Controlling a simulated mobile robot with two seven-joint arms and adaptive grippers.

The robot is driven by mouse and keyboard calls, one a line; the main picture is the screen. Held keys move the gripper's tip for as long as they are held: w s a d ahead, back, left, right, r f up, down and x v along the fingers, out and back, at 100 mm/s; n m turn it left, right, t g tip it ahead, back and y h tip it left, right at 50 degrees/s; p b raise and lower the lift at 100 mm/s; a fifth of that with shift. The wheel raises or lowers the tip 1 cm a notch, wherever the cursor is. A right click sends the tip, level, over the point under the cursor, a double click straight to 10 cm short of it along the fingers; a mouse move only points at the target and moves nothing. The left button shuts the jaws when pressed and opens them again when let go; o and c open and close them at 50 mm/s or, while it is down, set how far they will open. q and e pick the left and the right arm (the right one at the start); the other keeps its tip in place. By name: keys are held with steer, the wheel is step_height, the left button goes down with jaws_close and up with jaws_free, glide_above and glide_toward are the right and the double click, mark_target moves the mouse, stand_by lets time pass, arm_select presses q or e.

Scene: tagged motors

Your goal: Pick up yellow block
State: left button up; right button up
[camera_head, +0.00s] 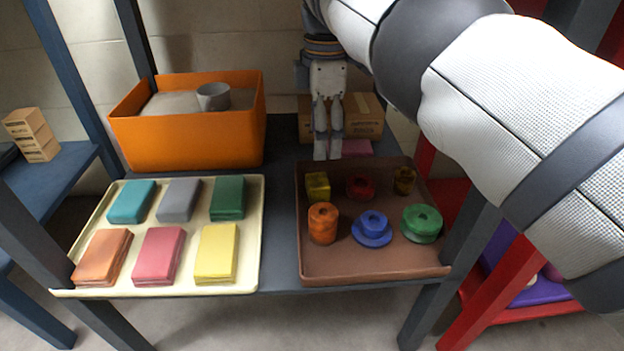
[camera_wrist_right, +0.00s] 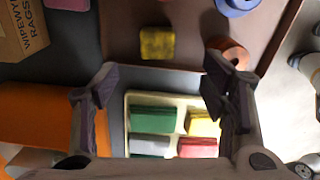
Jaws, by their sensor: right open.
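A small yellow block (camera_head: 317,186) stands at the back left of the brown tray (camera_head: 375,262). It also shows in the right wrist view (camera_wrist_right: 157,43), above the space between the fingertips. A flat yellow stack (camera_head: 216,252) lies at the front right of the cream tray (camera_head: 254,215), and part of it shows in the right wrist view (camera_wrist_right: 203,125). My right gripper (camera_head: 328,150) points down behind the small yellow block, above the back of the table. In the right wrist view its fingers (camera_wrist_right: 156,88) are spread with nothing between them. My left gripper is not in view.
Several coloured round parts, including an orange one (camera_head: 322,223) and a blue one (camera_head: 372,229), share the brown tray. An orange bin (camera_head: 190,140) holding a grey cup (camera_head: 213,96) is at the back left. A cardboard box (camera_head: 362,117) stands behind my right gripper.

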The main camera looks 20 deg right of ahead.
mark_target(318, 179)
steer(key=f+b, duration=0.1)
steer(key=f, duration=0.3)
steer(key=f+b, duration=0.1)
steer(key=f, duration=0.2)
steer(key=f+b, duration=0.2)
steer(key=f, duration=0.2)
steer(key=shift+w+a+f, duration=0.15)
steer(key=shift+a+f, duration=0.1)
steer(key=shift+f, duration=0.05)
steer(key=c, duration=1.2)
